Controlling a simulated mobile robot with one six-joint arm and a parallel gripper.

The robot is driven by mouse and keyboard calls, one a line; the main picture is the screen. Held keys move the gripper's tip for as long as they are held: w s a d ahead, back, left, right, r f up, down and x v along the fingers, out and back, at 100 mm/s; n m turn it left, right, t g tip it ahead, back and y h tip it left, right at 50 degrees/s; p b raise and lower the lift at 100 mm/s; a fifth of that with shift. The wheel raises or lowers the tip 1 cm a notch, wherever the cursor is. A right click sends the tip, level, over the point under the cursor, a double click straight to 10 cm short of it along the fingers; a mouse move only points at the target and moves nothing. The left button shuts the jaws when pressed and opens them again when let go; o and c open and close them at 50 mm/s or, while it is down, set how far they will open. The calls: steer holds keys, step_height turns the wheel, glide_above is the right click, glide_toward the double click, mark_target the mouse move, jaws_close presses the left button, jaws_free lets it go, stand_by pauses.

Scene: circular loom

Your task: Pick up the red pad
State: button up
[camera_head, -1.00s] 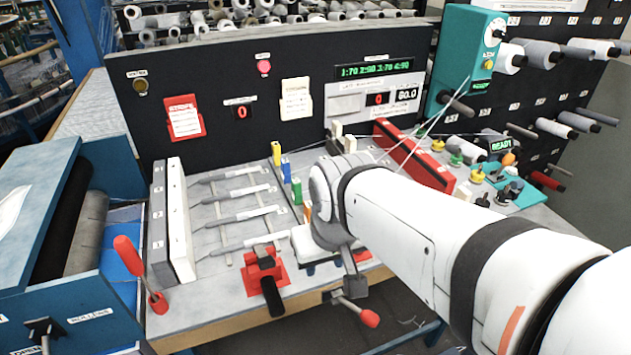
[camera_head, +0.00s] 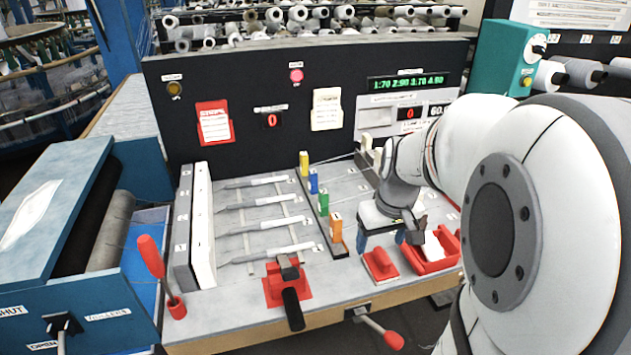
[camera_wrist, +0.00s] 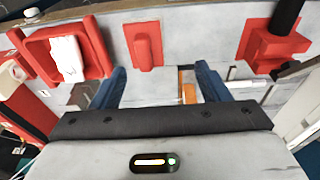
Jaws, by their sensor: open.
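The red pad (camera_head: 381,264), a small flat block with a raised grip, lies on the grey bench near its front edge. It also shows in the wrist view (camera_wrist: 145,45), top centre. My gripper (camera_head: 384,239) is above the bench just behind the pad, pointing down. In the wrist view, the blue fingers of my gripper (camera_wrist: 160,84) are spread apart with nothing between them. The pad lies beyond the fingertips, roughly centred between them, and is not held.
A red tray (camera_head: 440,262) with a white cloth sits right of the pad. A red clamp with a black handle (camera_head: 287,285) stands to the left. Coloured numbered blocks (camera_head: 323,201) stand behind left. A red-knobbed lever (camera_head: 385,334) juts from the front edge.

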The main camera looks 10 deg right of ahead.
mark_target(383, 255)
steer(key=w+d+f, duration=0.1)
steer(key=d+f, duration=0.1)
steer(key=d, duration=0.1)
steer(key=shift+w+f, duration=0.35)
steer(key=shift+w, duration=0.05)
steer(key=f, duration=0.4)
steer(key=w+f, duration=0.1)
steer(key=f, duration=0.2)
steer(key=shift+a, duration=0.2)
steer(key=shift+s, duration=0.1)
steer(key=c, duration=0.8)
